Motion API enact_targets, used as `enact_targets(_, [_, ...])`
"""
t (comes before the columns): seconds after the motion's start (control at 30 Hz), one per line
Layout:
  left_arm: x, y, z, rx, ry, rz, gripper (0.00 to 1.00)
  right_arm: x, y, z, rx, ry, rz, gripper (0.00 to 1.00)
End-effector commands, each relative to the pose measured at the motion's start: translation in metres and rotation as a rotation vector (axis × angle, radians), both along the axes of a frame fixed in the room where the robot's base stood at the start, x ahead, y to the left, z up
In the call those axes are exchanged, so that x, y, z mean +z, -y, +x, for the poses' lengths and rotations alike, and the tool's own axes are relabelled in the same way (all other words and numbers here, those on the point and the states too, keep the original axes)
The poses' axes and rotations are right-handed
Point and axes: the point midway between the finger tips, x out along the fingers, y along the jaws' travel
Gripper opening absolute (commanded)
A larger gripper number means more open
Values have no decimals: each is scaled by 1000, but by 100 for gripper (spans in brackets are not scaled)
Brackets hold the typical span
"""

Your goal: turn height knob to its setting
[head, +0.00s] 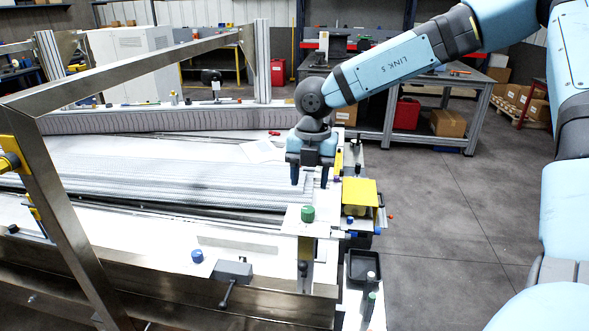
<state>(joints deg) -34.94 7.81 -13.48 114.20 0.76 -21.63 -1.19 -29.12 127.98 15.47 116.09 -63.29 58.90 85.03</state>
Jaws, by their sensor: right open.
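A green knob (308,213) stands upright on a small white plate near the right end of the conveyor frame (265,285). A blue knob (197,256) sits further left on the frame's front part. No readable label tells which one is the height knob. My right gripper (310,180) points down, its two dark fingers apart with nothing seen between them. In the picture it is just above and behind the green knob, apart from it; the exact gap cannot be told. My left gripper is not in view.
A slanting metal bar (130,72) and post cross the left side. A grey clamp with a lever (233,272) is on the front. A yellow box (359,192) and a black tray (364,267) lie right of the knob. The floor (450,220) at right is clear.

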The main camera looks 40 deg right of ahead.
Motion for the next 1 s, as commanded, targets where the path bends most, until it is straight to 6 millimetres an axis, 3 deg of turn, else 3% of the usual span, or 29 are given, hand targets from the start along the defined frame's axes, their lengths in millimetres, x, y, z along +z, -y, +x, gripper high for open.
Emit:
enact_targets(0.13, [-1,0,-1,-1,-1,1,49,4,-2,2,6,-3,-50,51])
enact_targets(0.27, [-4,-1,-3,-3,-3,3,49,-6,-2,2,5,-4,-49,51])
enact_targets(0.6, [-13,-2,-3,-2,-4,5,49,-54,-2,1,5,-7,-46,51])
enact_targets(0.87, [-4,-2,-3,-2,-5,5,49,-83,-2,0,6,-7,-46,51])
enact_targets(1.0, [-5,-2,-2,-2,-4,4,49,-83,-2,1,6,-2,-46,24])
